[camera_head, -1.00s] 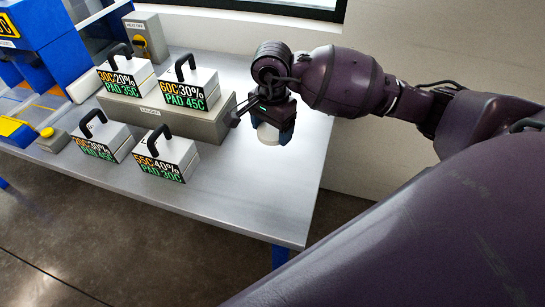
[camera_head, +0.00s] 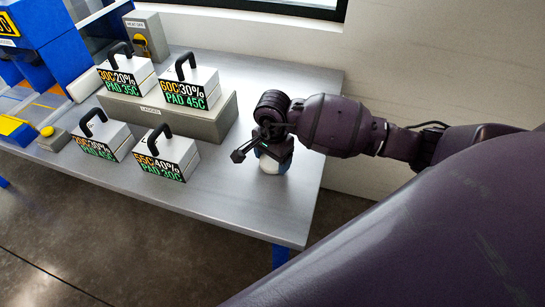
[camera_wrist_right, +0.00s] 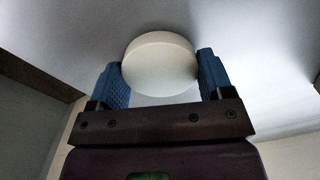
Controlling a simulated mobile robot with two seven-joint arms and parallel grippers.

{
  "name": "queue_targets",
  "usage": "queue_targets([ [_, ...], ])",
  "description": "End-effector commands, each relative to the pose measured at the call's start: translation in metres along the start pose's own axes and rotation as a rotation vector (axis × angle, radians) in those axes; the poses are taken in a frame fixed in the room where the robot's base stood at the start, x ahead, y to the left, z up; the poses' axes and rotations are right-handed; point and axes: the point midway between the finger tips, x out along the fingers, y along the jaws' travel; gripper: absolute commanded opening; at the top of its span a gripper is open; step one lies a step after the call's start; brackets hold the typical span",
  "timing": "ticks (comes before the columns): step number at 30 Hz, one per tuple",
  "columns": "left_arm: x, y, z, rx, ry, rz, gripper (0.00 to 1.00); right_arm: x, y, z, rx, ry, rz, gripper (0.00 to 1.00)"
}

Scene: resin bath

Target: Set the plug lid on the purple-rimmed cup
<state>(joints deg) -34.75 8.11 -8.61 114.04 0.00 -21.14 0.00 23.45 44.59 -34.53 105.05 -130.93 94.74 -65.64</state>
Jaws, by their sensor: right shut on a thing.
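My right gripper (camera_head: 271,152) is over the right part of the metal table, its blue fingers shut on a white round piece (camera_head: 271,166), which I take to be the plug lid. In the right wrist view the lid (camera_wrist_right: 160,62) is a thick, smooth white disc between the two blue fingers (camera_wrist_right: 160,85). I cannot tell whether it touches the table. I see no purple-rimmed cup in either view. My left gripper is not in view.
Several white blocks with black handles and printed labels stand left of the gripper, two on a grey box (camera_head: 165,115) and others on the table, such as the 55C block (camera_head: 168,155). Blue equipment (camera_head: 50,45) is far left. The table (camera_head: 235,205) is clear at front right.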

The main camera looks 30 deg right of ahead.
Motion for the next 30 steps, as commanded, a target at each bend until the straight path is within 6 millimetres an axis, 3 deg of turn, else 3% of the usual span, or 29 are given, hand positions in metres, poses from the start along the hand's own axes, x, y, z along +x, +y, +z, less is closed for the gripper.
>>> queue_targets([
  [8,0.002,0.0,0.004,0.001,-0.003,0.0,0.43,0.003,0.0,0.0,-0.001,0.001,0.001,0.52],
  [9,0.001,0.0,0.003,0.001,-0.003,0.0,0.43,0.002,0.0,0.0,0.0,0.0,0.0,0.8],
  [13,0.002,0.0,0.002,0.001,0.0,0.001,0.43,0.002,0.0,0.0,0.0,0.0,0.0,0.99],
  [23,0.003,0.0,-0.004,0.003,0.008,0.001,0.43,-0.001,0.0,0.0,0.0,0.0,-0.001,0.99],
  [30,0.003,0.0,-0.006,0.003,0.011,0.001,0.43,-0.031,-0.001,-0.001,-0.002,0.004,-0.004,0.99],
])
